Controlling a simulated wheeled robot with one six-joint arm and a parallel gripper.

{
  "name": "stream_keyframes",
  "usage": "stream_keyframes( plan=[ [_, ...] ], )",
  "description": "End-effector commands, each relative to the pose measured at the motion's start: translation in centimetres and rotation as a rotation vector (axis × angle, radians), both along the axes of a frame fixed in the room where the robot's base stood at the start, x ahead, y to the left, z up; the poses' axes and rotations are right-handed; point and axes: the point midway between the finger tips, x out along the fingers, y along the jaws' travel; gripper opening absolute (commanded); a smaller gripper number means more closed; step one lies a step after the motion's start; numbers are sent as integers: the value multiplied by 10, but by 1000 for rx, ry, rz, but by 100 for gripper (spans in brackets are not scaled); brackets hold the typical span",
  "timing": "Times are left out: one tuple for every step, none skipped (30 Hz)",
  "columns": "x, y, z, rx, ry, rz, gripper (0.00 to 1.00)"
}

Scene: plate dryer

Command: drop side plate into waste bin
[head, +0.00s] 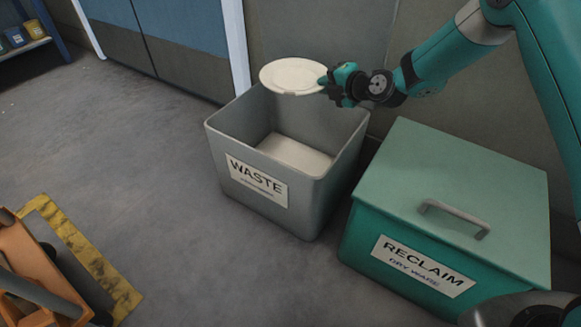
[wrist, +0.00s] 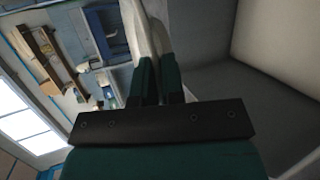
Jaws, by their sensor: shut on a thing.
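A round white side plate (head: 292,75) is held at its right rim, roughly level, over the back part of the open grey waste bin (head: 268,184). My gripper (head: 326,81) is shut on the plate's edge. In the wrist view the plate (wrist: 140,38) shows edge-on between the fingers of my gripper (wrist: 158,66). The bin carries a "WASTE" label, and the part of its floor that shows is pale and bare. The plate hides part of the bin's back rim.
A green lidded box (head: 450,200) labelled "RECLAIM DRY WARE" stands right of the bin, its lid shut. A wall with blue panels (head: 185,25) is behind. An orange cart (head: 35,275) is at lower left by yellow floor tape (head: 85,255). The floor left of the bin is clear.

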Motion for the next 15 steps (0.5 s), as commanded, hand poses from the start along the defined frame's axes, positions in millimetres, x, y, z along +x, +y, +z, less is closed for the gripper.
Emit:
stream_keyframes(
  plan=[
    [0, 1, -2, 1, -2, 2, 0],
    [0, 1, -3, 2, -2, 3, 0],
    [0, 1, -5, 2, -2, 3, 0],
    [0, 1, -8, 2, -1, 2, 0],
    [0, 1, -11, 2, -1, 1, 0],
    [0, 1, -15, 2, -1, 1, 0],
    [0, 1, -19, 2, -1, 1, 0],
    [0, 1, -22, 2, -1, 1, 0],
    [0, 0, -27, 2, -1, 0, 0],
    [0, 0, -31, 2, -1, 0, 0],
    [0, 0, -35, 3, 0, 0, 0],
    [0, 0, -40, 4, 0, -1, 0],
    [0, -1, -44, 3, 1, -1, 0],
    [0, -1, -47, 3, 1, -2, 0],
    [0, -1, -51, 3, 0, -2, 0]
  ],
)
